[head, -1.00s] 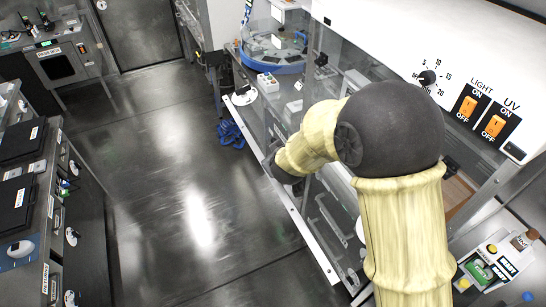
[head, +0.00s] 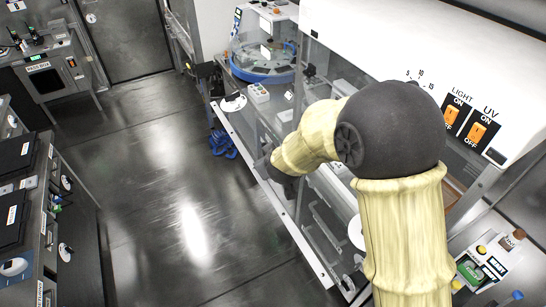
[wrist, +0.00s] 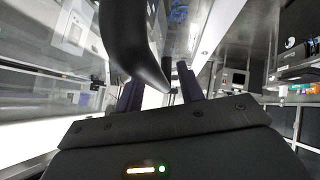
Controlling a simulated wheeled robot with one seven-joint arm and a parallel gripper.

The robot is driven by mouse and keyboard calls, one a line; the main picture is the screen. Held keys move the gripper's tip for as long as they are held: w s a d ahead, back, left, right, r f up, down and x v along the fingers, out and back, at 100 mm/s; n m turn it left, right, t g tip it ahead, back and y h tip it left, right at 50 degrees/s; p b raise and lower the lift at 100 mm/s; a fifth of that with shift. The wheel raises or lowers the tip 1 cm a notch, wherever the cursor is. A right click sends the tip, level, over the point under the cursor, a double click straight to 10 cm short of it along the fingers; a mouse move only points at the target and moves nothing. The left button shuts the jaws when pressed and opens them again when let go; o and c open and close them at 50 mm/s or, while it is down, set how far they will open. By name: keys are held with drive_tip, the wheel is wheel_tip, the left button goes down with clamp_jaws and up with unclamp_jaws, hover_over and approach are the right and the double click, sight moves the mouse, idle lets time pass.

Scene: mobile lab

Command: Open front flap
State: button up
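The hood (head: 385,40) is a white cabinet at the right of the head view. Its front flap appears to be the clear panel (head: 315,75) below the white body. Reflections make its edges hard to tell. My gripper (head: 285,185) is small and dark at the end of my yellow arm, close to the hood's front, mostly hidden by the arm. In the wrist view my gripper's two dark fingers (wrist: 160,90) stand apart. A dark curved piece (wrist: 128,40) comes down from the top and ends between them. I cannot tell whether it is a handle or whether the fingers touch it.
A pale rail (head: 265,180) runs along the hood's front lower edge. A blue round device (head: 262,60) stands at the far end. Blue coiled tubing (head: 222,145) hangs below the bench. A side bench (head: 45,215) is at the left. The floor (head: 165,190) between is clear.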

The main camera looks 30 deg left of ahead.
drive_tip(key=p+v, duration=0.2)
drive_tip(key=v, duration=1.5)
drive_tip(key=shift+d+r+p, duration=0.2)
drive_tip(key=shift+r+p, duration=0.05)
drive_tip(key=shift+p, duration=0.05)
